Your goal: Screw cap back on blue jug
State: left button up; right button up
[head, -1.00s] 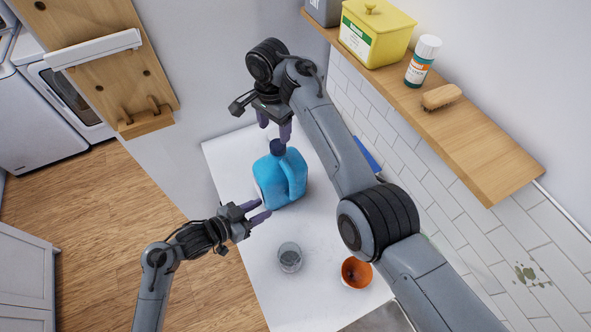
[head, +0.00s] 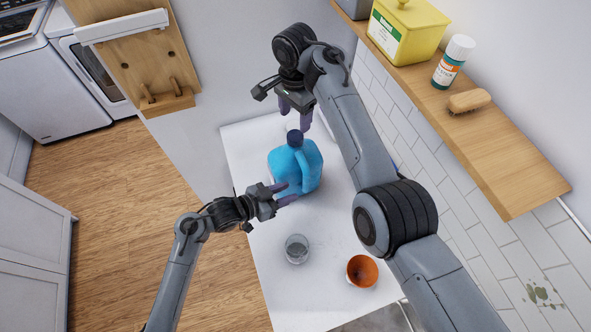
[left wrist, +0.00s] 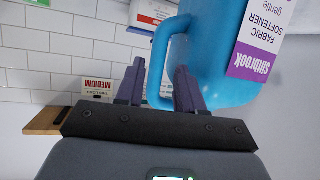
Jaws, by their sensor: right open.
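The blue jug (head: 296,172) stands upright on the white counter (head: 325,220) in the head view. Its dark blue cap (head: 294,138) appears at the top of the neck; I cannot tell how tightly it is seated. My right gripper (head: 294,113) is open just above and behind the cap, apart from it in the picture. My left gripper (head: 287,194) is at the jug's near side. In the left wrist view, my left gripper (left wrist: 160,85) is open, with the jug's handle (left wrist: 160,65) showing between its fingers and the jug body (left wrist: 215,60) at right.
A clear glass (head: 297,249) and an orange bowl (head: 362,270) stand on the near counter. A wooden shelf (head: 500,165) at right holds a yellow box (head: 408,35), a bottle (head: 453,62) and a brush (head: 469,100). My right forearm passes over the counter's right side.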

aim_at(298, 170)
pick_arm(q)
jog(key=x, duration=0.6)
jog(key=shift+d, duration=0.25)
jog(key=shift+w+f, duration=0.1)
jog(key=shift+w, duration=0.05)
grip_shut()
